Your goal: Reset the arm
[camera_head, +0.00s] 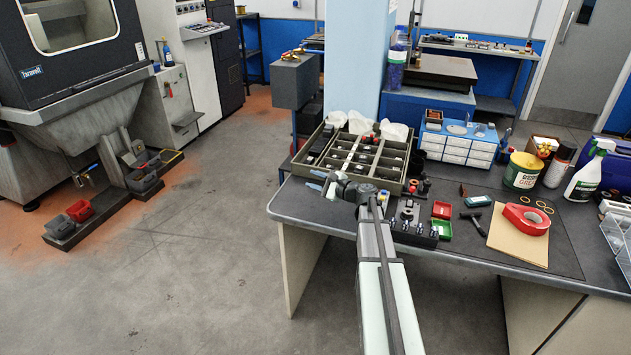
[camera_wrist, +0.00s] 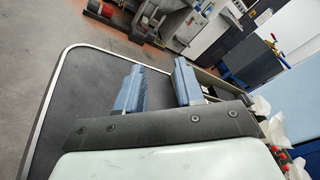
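My arm reaches from the bottom of the head view over the left end of the dark workbench (camera_head: 310,208). My gripper (camera_head: 318,181) is at its far end, near the bench's left edge and just in front of the divided tray (camera_head: 318,160). In the wrist view, the two blue fingers of my gripper (camera_wrist: 162,84) stand apart with a clear gap between them. Nothing is held between them. Dark bench top and the bench's pale edge (camera_wrist: 54,92) show beyond and left of the fingers. My arm hides part of the bench and of the tray's front.
Right of my arm are a black rack (camera_head: 414,235) of small parts, a green-and-red box (camera_head: 441,219), a hammer (camera_head: 473,221) and a red tape dispenser (camera_head: 527,218) on cardboard. A blue drawer unit (camera_head: 457,145) stands behind. Left of the bench is open floor.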

